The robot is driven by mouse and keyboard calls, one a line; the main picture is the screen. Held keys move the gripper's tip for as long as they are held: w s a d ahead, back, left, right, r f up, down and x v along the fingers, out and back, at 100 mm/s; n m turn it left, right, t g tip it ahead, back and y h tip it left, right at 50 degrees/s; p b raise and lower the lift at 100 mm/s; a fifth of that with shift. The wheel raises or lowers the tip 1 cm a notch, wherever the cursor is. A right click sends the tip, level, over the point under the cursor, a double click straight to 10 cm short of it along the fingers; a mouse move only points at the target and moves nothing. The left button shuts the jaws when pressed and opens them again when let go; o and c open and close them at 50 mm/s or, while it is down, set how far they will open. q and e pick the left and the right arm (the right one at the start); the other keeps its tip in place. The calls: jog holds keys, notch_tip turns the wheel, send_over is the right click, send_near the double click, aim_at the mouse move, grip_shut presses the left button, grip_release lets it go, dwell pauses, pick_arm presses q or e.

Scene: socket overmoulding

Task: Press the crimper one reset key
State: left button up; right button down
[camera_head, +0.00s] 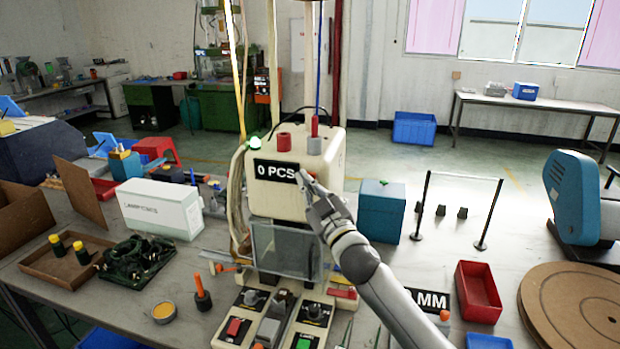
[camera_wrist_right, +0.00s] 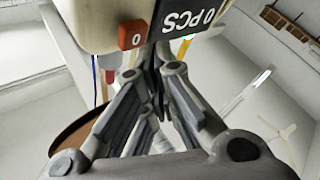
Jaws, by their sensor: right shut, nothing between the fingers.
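The crimper (camera_head: 325,160) is a cream machine on the bench with a black "0 PCS" display (camera_head: 276,171), seen upside down in the right wrist view (camera_wrist_right: 190,18). A red key marked "0" (camera_wrist_right: 132,35) sits beside the display in the right wrist view; in the head view I cannot make it out. My right gripper (camera_head: 304,180) is shut and empty, its tips at the machine's front by the display's right edge. In the wrist view its tips (camera_wrist_right: 158,62) are close to the key and display; I cannot tell if they touch. My left gripper is not in view.
Below the display are a clear guard (camera_head: 285,250) and a base with red and green buttons. A teal box (camera_head: 382,212) stands right of the crimper, a white box (camera_head: 160,208) left. A red tray (camera_head: 478,290) and a round wooden disc (camera_head: 575,308) lie at right.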

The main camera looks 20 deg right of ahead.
jog(key=shift+s, duration=0.1)
jog(key=s+a, duration=0.1)
jog(key=s, duration=0.1)
jog(key=s+a+p, duration=0.1)
jog(key=s, duration=0.1)
jog(key=shift+a, duration=0.4)
dwell(0.8)
